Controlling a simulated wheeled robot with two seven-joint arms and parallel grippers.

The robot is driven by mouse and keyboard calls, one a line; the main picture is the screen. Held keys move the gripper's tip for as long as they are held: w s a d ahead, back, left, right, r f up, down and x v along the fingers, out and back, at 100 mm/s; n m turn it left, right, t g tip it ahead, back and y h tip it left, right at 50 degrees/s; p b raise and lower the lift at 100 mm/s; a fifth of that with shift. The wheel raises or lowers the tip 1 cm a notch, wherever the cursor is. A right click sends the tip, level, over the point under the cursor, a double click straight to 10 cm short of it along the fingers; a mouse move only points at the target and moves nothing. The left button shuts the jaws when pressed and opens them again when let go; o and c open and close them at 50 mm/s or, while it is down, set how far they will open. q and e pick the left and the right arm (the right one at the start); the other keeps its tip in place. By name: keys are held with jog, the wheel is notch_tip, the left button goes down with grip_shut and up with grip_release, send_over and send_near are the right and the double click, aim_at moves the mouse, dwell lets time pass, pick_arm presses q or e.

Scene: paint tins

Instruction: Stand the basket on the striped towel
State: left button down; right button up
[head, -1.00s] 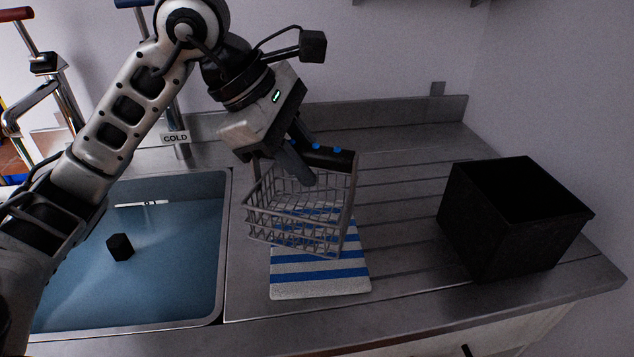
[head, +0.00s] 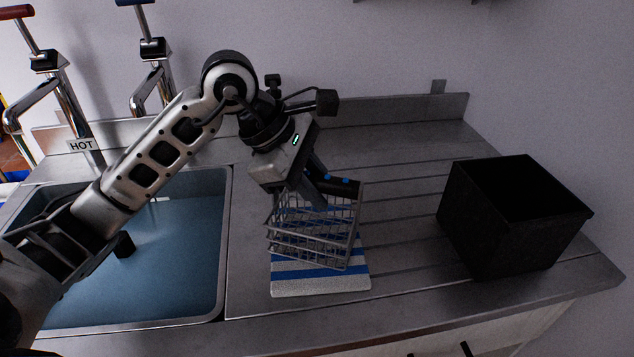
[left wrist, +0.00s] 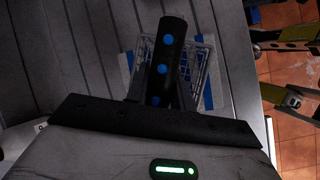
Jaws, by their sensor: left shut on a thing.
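The grey wire basket (head: 312,232) is over the striped towel in the head view, its base tilted. My left gripper (head: 322,186) is shut on its black handle with blue dots. The handle (left wrist: 168,62) also shows in the left wrist view, with the wire mesh (left wrist: 200,62) behind it. The blue and white striped towel (head: 320,285) lies flat on the draining board, its back part hidden by the basket. I cannot tell whether the basket touches the towel. My right gripper is not in view.
A black open box (head: 505,225) stands to the right on the ridged metal draining board (head: 405,225). A sink of blue water (head: 175,265) lies to the left, with a small black block (head: 124,245) in it. Taps stand behind the sink.

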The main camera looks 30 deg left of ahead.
pick_arm(q)
jog(key=c, duration=1.2)
grip_release()
jog(key=shift+a+r+p, duration=0.1)
jog(key=shift+r+p, duration=0.2)
jog(key=shift+p, duration=0.05)
jog(key=v, duration=1.1)
jog(key=shift+s+a+r, duration=0.1)
jog(key=shift+r, duration=0.2)
